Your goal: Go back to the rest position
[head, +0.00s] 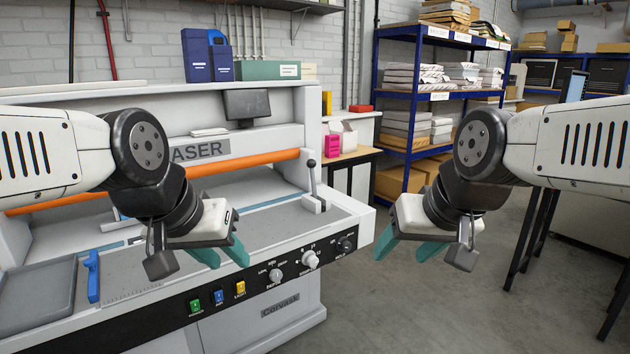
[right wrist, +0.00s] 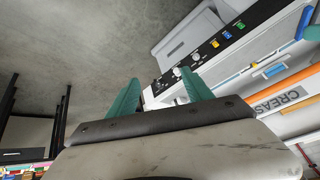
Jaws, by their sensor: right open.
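My left gripper (head: 222,254) hangs in front of the creasing machine (head: 282,215), with its teal fingers apart and nothing seen between them. My right gripper (head: 421,246) hangs over the open floor to the right of the machine, with its teal fingers apart. In the right wrist view the right gripper's fingers (right wrist: 160,98) are spread and empty, with floor and the machine's control panel beyond. Both arms are raised at about the same height and come in from the two sides.
The machine has a lever (head: 313,180), an orange bar (head: 245,167), knobs and a grey tray (head: 38,290). A blue shelf rack (head: 438,97) with paper stacks stands at the back. A dark-legged table (head: 536,225) stands at right. The grey floor (head: 440,310) between is clear.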

